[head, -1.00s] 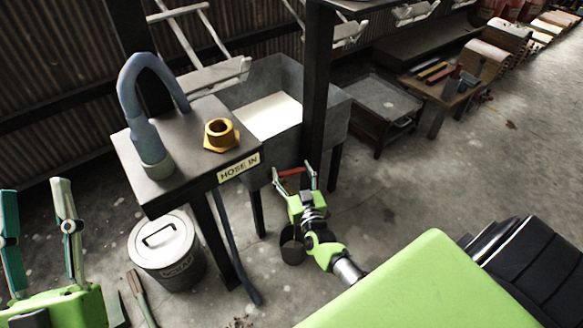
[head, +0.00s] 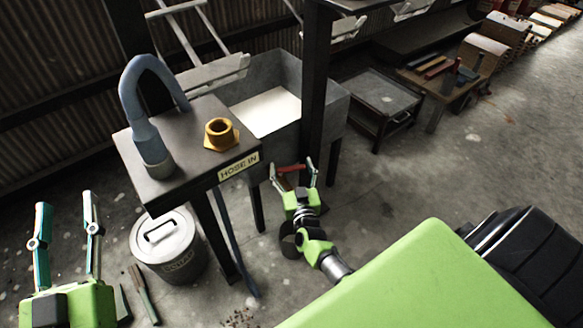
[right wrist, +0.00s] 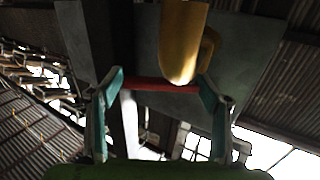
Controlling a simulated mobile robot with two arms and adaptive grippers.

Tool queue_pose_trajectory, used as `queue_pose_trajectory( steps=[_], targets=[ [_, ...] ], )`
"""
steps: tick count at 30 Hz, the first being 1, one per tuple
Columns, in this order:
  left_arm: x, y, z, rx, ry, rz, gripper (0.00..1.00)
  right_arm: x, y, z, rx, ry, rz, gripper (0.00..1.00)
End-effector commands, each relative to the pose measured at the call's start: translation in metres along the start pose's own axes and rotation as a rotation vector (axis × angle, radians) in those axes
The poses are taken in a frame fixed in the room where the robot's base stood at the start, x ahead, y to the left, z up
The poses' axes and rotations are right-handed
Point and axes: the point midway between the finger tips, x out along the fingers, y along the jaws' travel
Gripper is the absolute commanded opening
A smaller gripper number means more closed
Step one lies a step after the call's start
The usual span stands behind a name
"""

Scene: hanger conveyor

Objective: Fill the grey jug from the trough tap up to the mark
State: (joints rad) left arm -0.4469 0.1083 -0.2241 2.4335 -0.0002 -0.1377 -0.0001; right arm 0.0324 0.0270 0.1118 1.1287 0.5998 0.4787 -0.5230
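The grey trough (head: 335,112) stands behind a dark post, its inside pale. In the right wrist view a brass tap spout (right wrist: 183,45) hangs down, with a red bar (right wrist: 160,84) across behind it; the bar also shows in the head view (head: 292,168). My right gripper (head: 295,170) is below the trough front, fingers spread wide around the bar's span; I cannot tell if they touch it. My left gripper (head: 66,205) is open and empty at lower left. A dark round vessel (head: 288,240), perhaps the grey jug, is partly hidden by my right arm. No mark shows.
A dark stand (head: 190,140) labelled HOSE IN carries a blue-grey bent hose (head: 140,95) and a brass nut (head: 221,134). A lidded metal bin (head: 168,250) and a brush-like tool (head: 145,295) are on the floor. A low table (head: 445,95) is at right. Floor to the right is open.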

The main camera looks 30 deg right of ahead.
Motion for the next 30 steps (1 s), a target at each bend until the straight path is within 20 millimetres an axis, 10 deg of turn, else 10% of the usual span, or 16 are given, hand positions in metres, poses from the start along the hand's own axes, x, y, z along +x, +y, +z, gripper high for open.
queue_pose_trajectory(
  steps=[7, 21, 30],
  targets=[
    [0.000, 0.000, 0.000, -0.001, 0.001, 0.001, 0.40, -0.015, -0.001, 0.003, 0.002, -0.005, -0.002, 0.71],
    [0.000, 0.000, 0.000, 0.000, 0.001, 0.001, 0.40, -0.105, 0.000, 0.001, 0.000, -0.003, 0.000, 0.71],
    [0.000, 0.000, 0.000, 0.000, 0.001, 0.000, 0.40, -0.120, 0.000, 0.000, 0.000, 0.001, 0.000, 0.71]
  ],
)
